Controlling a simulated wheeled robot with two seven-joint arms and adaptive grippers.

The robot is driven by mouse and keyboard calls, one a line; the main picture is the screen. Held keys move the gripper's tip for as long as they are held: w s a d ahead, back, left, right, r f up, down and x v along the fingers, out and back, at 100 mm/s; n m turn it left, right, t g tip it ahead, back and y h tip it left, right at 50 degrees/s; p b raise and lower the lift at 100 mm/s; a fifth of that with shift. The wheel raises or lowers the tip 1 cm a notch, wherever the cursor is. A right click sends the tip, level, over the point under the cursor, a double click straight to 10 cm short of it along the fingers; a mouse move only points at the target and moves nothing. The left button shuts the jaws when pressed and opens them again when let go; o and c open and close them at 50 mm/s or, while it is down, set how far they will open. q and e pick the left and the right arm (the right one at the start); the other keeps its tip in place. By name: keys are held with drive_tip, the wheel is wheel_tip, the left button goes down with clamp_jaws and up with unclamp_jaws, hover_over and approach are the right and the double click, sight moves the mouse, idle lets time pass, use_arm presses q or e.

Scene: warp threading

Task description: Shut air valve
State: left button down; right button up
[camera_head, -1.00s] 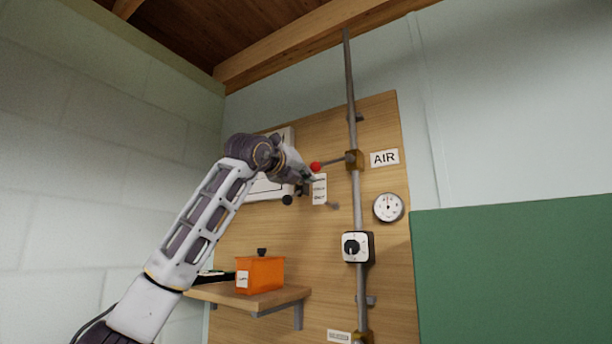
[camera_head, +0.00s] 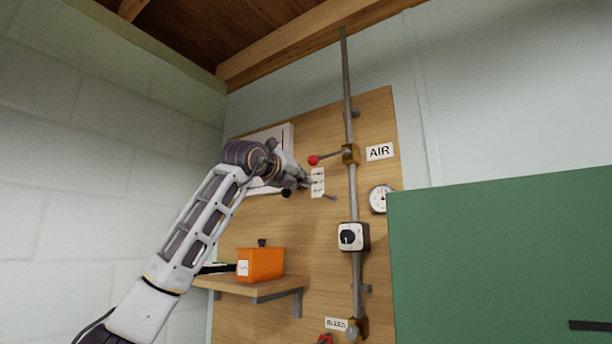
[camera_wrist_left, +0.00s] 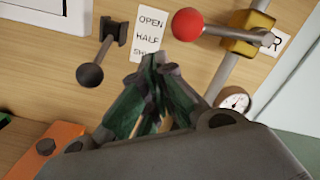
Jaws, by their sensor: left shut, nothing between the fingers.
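The air valve has a brass body (camera_head: 350,154) on the grey vertical pipe, beside the AIR sign (camera_head: 380,152). Its lever points left, nearly level, and ends in a red ball (camera_head: 313,160). In the left wrist view the red ball (camera_wrist_left: 187,24) and brass body (camera_wrist_left: 249,32) show at the top. A white card (camera_head: 318,182) below the ball reads OPEN, HALF and a partly covered third word in the wrist view. My left gripper (camera_wrist_left: 160,72) is shut and empty, in front of the card's lower part, below the ball and apart from it in the picture. My right gripper is out of view.
A black knob on a bracket (camera_wrist_left: 90,74) sits left of the card. A gauge (camera_head: 380,199) and a dial box (camera_head: 353,237) are at the pipe. An orange box (camera_head: 261,264) stands on a wooden shelf (camera_head: 247,287). A green panel (camera_head: 490,260) fills the lower right.

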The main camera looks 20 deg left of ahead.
use_arm(q)
drive_tip(key=s+a+f+b, duration=0.1)
drive_tip(key=s+b, duration=0.3)
drive_tip(key=s, duration=0.6)
drive_tip(key=shift+a+f, duration=0.2)
drive_tip(key=shift+a, duration=0.25)
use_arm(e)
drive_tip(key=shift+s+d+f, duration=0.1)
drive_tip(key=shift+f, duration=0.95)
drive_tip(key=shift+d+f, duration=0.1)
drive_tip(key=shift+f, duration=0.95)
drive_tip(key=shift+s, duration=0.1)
